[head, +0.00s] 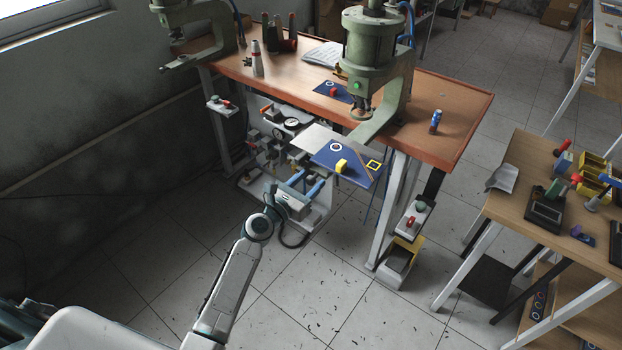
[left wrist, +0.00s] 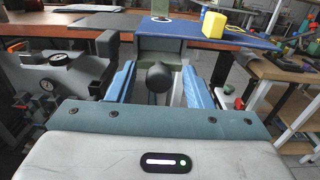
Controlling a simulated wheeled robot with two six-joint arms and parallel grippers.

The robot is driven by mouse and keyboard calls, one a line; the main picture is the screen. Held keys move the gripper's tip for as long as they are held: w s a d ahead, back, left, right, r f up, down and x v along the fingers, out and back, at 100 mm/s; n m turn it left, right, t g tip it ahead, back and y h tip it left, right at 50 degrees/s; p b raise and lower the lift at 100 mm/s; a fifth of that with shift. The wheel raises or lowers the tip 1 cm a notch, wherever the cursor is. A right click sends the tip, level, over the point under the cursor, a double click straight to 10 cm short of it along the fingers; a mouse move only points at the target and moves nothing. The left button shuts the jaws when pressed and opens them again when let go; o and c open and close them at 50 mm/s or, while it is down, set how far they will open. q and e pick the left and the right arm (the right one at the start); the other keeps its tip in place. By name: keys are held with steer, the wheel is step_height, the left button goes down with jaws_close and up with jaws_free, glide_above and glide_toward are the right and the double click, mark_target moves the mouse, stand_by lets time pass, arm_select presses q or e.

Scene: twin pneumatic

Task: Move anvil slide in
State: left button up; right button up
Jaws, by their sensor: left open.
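A dark round knob (left wrist: 158,78) on a grey-green block (left wrist: 161,48) shows in the left wrist view, at the end of what looks like the anvil slide. My left gripper (left wrist: 157,72) is open, its two blue fingers on either side of the knob with gaps visible; I cannot tell any contact. In the head view my left gripper (head: 303,184) is low in front of the bench, just below a blue board (head: 326,158). The knob cannot be made out there. My right gripper is not in view.
The blue board carries a yellow block (head: 341,166) and a white ring. A green press (head: 372,50) stands on the wooden bench (head: 455,95); another (head: 205,35) is at left. Gauges and valves (head: 284,125) sit under the bench. A side table (head: 512,180) stands right. Floor in front is free.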

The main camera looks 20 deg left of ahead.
arm_select(q)
steer(key=shift+w+d+f, duration=0.1)
steer(key=shift+w+d, duration=0.05)
steer(key=shift+w, duration=0.5)
jaws_close()
steer(key=b+x, duration=0.1)
steer(key=x, duration=0.8)
steer(key=shift+s+f, duration=0.1)
jaws_free()
